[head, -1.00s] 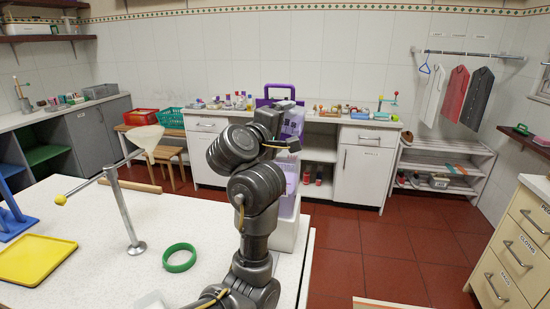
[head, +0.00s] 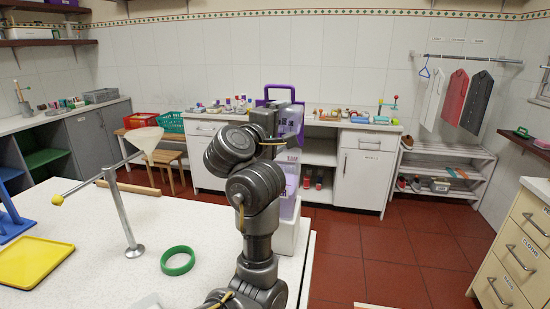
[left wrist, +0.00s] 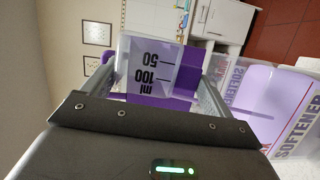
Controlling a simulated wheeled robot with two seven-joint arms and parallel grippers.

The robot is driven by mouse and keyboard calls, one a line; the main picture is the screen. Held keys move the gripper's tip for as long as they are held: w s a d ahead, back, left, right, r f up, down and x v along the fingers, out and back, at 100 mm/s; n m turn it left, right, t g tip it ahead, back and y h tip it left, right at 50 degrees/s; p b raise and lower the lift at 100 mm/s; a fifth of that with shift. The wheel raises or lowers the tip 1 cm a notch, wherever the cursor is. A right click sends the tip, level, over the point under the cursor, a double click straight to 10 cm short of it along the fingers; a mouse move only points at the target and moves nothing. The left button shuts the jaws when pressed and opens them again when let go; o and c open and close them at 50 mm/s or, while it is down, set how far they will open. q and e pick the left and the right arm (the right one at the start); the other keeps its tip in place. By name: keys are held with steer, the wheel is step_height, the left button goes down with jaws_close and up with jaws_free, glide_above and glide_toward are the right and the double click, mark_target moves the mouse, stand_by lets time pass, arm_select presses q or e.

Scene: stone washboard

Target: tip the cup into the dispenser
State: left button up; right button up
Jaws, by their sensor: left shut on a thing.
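In the left wrist view a clear measuring cup (left wrist: 150,62) with black "ml 50 100" marks, upside down in the picture, sits between the fingers of my left gripper (left wrist: 160,75). The gripper is shut on it. Purple shows behind or through the cup; I cannot tell which. The softener dispenser (left wrist: 285,110), clear and lilac with a label, is at the right of that view. The cup is not clearly visible there. My right gripper is not in view.
The white table (head: 100,285) holds a green ring (head: 178,260), a yellow tray (head: 35,262) and a metal stand (head: 134,246) with a crossbar and pale cone. Cabinets and a counter with small items line the back wall. Red floor is clear at the right.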

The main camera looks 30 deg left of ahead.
arm_select(q)
steer(key=shift+a+n+b, duration=0.2)
steer(key=shift+n+b, duration=0.3)
steer(key=shift+b, duration=0.1)
stand_by(0.3)
steer(key=d+m+p, duration=0.1)
steer(key=m+p, duration=0.1)
steer(key=p, duration=0.2)
steer(key=d+m+g+p, duration=0.1)
steer(key=m+p, duration=0.1)
steer(key=p, duration=0.2)
steer(key=shift+w+d+f, duration=0.1)
steer(key=shift+w+d, duration=0.2)
steer(key=shift+w, duration=0.05)
steer(key=shift+s+d+f+b, duration=0.1)
steer(key=shift+d+f+b, duration=0.05)
steer(key=shift+f+b, duration=0.2)
steer(key=w+d+f+m+g+y+p, duration=0.2)
steer(key=d+f+m+y+p, duration=0.2)
steer(key=d+m+p, duration=0.5)
steer(key=shift+w+f+m+g+y+p, duration=0.35)
steer(key=shift+f+m+p, duration=0.65)
steer(key=shift+p, duration=2.95)
steer(key=shift+d+r, duration=0.1)
steer(key=shift+r, duration=0.05)
